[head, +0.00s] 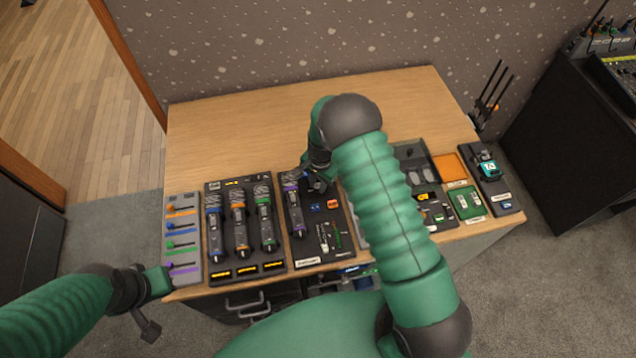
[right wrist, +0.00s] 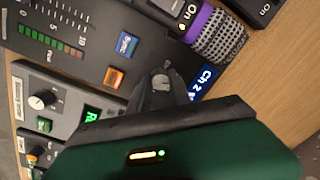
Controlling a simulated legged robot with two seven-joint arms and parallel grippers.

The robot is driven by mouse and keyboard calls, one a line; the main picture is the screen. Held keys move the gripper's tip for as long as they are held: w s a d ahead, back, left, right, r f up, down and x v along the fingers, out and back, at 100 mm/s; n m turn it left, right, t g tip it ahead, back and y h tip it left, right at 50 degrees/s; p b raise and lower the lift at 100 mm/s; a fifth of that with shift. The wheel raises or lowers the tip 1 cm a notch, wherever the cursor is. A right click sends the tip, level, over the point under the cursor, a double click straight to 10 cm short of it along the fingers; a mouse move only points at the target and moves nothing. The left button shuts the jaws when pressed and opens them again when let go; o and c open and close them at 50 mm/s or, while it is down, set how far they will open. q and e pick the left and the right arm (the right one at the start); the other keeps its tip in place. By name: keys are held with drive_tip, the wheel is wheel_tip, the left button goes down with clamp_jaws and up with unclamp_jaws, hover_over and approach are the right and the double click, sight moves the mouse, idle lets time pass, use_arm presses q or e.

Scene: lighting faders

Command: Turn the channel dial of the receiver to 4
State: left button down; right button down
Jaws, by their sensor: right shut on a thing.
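The receiver (head: 310,225) is a dark panel in the middle of the desk's front row, with a purple-banded microphone on its left part. In the right wrist view its blue display (right wrist: 205,80) reads "Ch" and a digit that looks like 2, partly covered. My right gripper (head: 316,184) reaches down onto the receiver's upper part. In the right wrist view its fingertips (right wrist: 162,84) are shut on the small grey channel dial (right wrist: 161,82), which is mostly hidden between them. My left gripper (head: 150,305) is off the desk's front left corner; its jaws are unclear.
An orange button (right wrist: 114,77) and a blue Sync button (right wrist: 127,43) lie near the dial. A fader panel (head: 182,240) and a rack of several microphones (head: 218,266) stand left. More panels, an orange tray (head: 449,167) and a teal device (head: 487,168) stand right. The desk's back (head: 235,130) is clear.

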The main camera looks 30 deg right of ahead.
drive_tip(key=m, duration=0.3)
drive_tip(key=shift+a+m, duration=0.1)
drive_tip(key=shift+m, duration=0.3)
drive_tip(key=m+p, duration=0.1)
drive_tip(key=m, duration=0.2)
drive_tip(key=shift+m, duration=0.3)
drive_tip(key=m, duration=0.3)
drive_tip(key=shift+w+m+h, duration=0.1)
drive_tip(key=shift+m+h, duration=0.2)
drive_tip(key=m+p, duration=0.1)
drive_tip(key=m, duration=0.2)
drive_tip(key=shift+m, duration=0.3)
drive_tip(key=m, duration=0.4)
drive_tip(key=shift+w+m, duration=0.15)
drive_tip(key=shift+m, duration=0.15)
drive_tip(key=shift+r+m+g, duration=0.1)
drive_tip(key=shift+m+g, duration=0.2)
drive_tip(key=shift+m, duration=1.7)
drive_tip(key=shift+w, duration=0.1)
drive_tip(key=c, duration=1.4)
unclamp_jaws()
drive_tip(key=shift+o, duration=1.1)
